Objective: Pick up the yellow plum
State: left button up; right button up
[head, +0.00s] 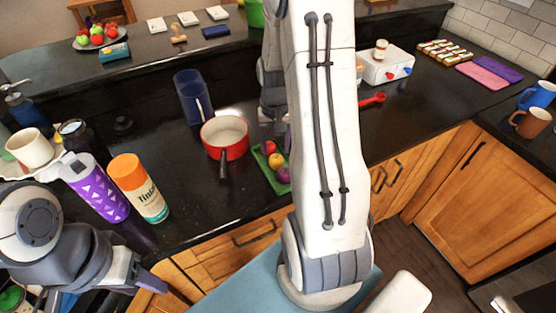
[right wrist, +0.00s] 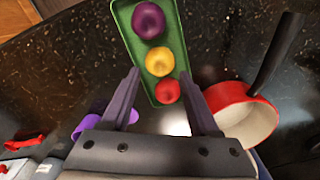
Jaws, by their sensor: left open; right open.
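The yellow plum (head: 276,159) lies in a green tray (right wrist: 172,18) on the dark counter, between a red fruit (head: 269,147) and a purple fruit (head: 283,175). In the right wrist view the yellow plum (right wrist: 159,61) is in the middle of the row, with the red fruit (right wrist: 167,90) nearer the gripper and the purple fruit (right wrist: 148,20) farther. My right gripper (right wrist: 160,74) is open and empty, its fingers apart on either side of the tray in the picture. In the head view my right arm hides most of it. My left gripper (head: 146,281) is open at lower left.
A red pot (head: 226,134) stands beside the tray, its handle toward the front. A blue pitcher (head: 193,97), orange-capped can (head: 139,188) and purple cup (head: 97,188) stand to the left.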

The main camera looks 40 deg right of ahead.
aim_at(276, 157)
jog(key=f, duration=0.3)
jog(key=f+p, duration=0.1)
jog(key=f, duration=0.1)
jog(key=shift+s+a+f, duration=0.1)
jog(key=shift+s, duration=0.15)
jog(key=shift+c, duration=0.4)
grip_shut()
